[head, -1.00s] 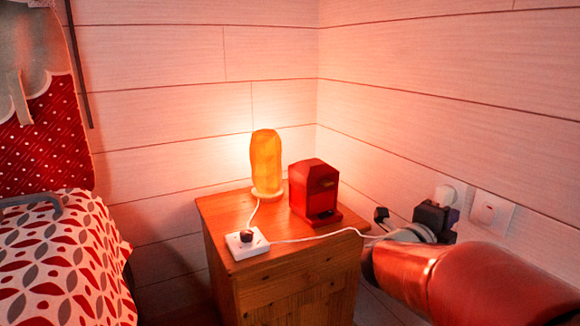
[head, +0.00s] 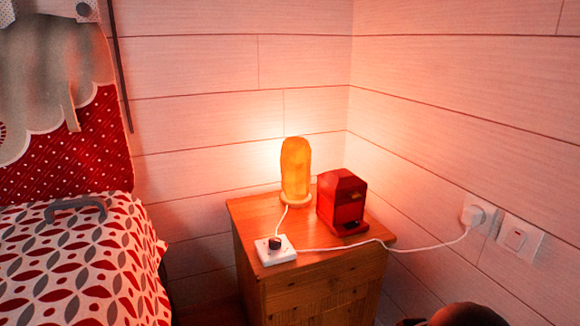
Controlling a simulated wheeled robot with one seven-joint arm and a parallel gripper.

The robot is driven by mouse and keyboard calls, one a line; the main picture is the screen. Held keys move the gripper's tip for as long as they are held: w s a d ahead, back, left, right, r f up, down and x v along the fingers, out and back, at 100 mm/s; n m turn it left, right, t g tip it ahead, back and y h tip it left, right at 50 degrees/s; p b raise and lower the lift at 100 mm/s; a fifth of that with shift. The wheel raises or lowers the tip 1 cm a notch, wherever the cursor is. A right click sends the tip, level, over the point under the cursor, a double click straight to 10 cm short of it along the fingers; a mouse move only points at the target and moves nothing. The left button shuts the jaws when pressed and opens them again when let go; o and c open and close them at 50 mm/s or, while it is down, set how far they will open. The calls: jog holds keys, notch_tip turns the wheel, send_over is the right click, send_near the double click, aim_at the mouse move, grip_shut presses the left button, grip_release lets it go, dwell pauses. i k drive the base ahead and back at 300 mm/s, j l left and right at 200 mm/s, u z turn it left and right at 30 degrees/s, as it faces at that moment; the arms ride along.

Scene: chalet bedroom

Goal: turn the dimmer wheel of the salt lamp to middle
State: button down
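The salt lamp (head: 296,170) glows orange on a pale round base at the back of the wooden nightstand (head: 320,268). A white dimmer box (head: 286,254) with a dark wheel (head: 274,243) on top lies at the nightstand's front left corner. A white cord joins the lamp to the box. The wheel's exact setting is too small to read. My gripper is out of view; only a reddish part of my arm shows at the bottom right edge, apart from the nightstand.
A red box-shaped object (head: 342,203) stands right of the lamp. The white cord (head: 420,249) runs from the dimmer box to a wall plug (head: 476,215), beside a wall switch (head: 517,239). A bed (head: 75,265) with a patterned cover is at the left. The air above the dimmer box is clear.

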aim_at(274, 243)
jog(key=i+l+u, duration=0.3)
jog(key=i+l, duration=0.5)
